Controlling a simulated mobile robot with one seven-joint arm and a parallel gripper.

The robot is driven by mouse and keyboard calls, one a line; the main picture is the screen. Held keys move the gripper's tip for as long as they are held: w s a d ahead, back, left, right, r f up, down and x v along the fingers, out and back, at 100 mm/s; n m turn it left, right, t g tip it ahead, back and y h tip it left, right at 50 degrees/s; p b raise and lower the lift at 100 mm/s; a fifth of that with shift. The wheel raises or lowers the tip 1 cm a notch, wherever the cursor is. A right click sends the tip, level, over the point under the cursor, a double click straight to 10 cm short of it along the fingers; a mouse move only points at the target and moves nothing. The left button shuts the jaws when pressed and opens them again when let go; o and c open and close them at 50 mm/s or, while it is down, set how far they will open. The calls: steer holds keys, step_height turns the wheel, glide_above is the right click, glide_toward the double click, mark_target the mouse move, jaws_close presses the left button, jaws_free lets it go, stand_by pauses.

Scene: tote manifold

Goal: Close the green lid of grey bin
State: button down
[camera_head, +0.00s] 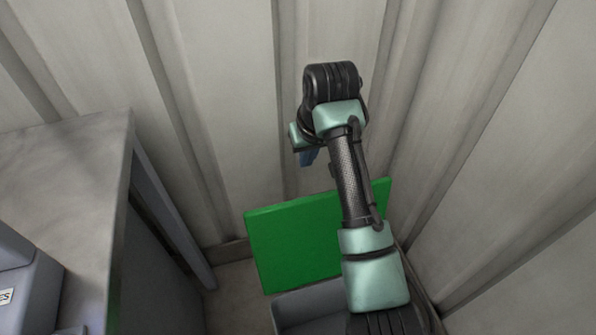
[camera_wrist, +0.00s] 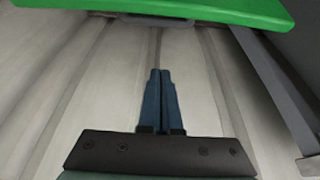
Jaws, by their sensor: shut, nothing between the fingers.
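The green lid (camera_head: 292,240) stands raised, close to upright, at the back of the grey bin (camera_head: 300,307) in the head view. The bin's top shows as open below the lid, and my arm covers its right part. In the wrist view the green lid (camera_wrist: 170,9) runs along the top edge. My gripper (camera_wrist: 160,76) has its two blue fingers together with nothing between them. In the head view the gripper (camera_head: 308,157) is mostly hidden behind my arm, above the lid and apart from it.
A grey table or cabinet (camera_head: 75,165) stands on the left, with a labelled grey container (camera_head: 25,285) at its near edge. Corrugated walls (camera_head: 220,100) close in the back and right side. A narrow strip of floor (camera_head: 232,290) lies between cabinet and bin.

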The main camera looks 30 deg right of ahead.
step_height(320, 180, down, 8)
steer(key=s+b, duration=0.1)
steer(key=b, duration=0.2)
steer(key=shift+a+f, duration=0.15)
stand_by(0.3)
stand_by(0.4)
